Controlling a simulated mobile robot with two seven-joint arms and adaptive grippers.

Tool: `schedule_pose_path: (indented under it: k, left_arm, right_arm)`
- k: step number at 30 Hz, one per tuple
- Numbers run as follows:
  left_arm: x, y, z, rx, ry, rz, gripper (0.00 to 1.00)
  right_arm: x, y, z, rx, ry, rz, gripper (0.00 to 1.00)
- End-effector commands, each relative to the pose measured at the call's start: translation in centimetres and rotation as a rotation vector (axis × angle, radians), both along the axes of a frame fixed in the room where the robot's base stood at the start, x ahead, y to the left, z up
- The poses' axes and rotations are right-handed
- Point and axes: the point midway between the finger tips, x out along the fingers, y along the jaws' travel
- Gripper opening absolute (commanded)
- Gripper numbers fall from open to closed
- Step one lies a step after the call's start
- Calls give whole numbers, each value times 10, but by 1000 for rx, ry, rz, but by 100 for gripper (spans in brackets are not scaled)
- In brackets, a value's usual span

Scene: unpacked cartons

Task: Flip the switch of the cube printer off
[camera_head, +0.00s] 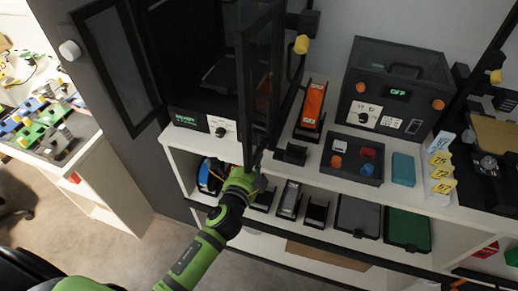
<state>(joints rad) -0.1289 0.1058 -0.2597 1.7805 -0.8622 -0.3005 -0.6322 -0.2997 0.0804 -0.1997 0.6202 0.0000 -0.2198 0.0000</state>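A large black printer cabinet (190,75) stands on the white shelf unit at upper left, its framed door open. Its front base has a small green-lit display (186,119) and a white switch plate with a dark knob (221,127). To the right, a dark box-shaped machine (405,72) shows "OFF" in green and has its own white switch plate (365,114). I cannot tell which is the cube printer. My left gripper (256,165) is at the shelf edge, below and right of the left knob, apart from it. Its dark fingers blend with the door frame.
The open door frame (262,80) stands out close above my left gripper. An orange-topped device (312,104), a dark tray (352,158) with small blocks and numbered yellow tags (441,172) occupy the top shelf.

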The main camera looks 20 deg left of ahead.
Motion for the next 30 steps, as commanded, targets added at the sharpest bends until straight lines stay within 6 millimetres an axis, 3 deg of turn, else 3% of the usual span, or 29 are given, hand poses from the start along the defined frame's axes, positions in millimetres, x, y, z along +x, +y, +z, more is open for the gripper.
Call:
schedule_pose_path:
  k: [7, 19, 23, 29, 30]
  left_arm:
    - [22, -1, -2, -1, -1, 0, 0]
    - [24, -1, -4, 0, 0, 0, 0]
    - [26, -1, -7, -1, -11, 0, 0]
    - [31, -1, -13, -3, -60, 0, 0]
    - [31, -1, -7, -2, -60, 0, 0]
  right_arm:
    - [0, 0, 4, 0, 0, 0, 42]
    - [0, 0, 3, 0, 0, 0, 42]
    - [0, 0, -4, 0, 0, 0, 42]
    - [0, 0, -33, 0, 0, 0, 42]
    - [0, 1, -26, 1, 0, 0, 42]
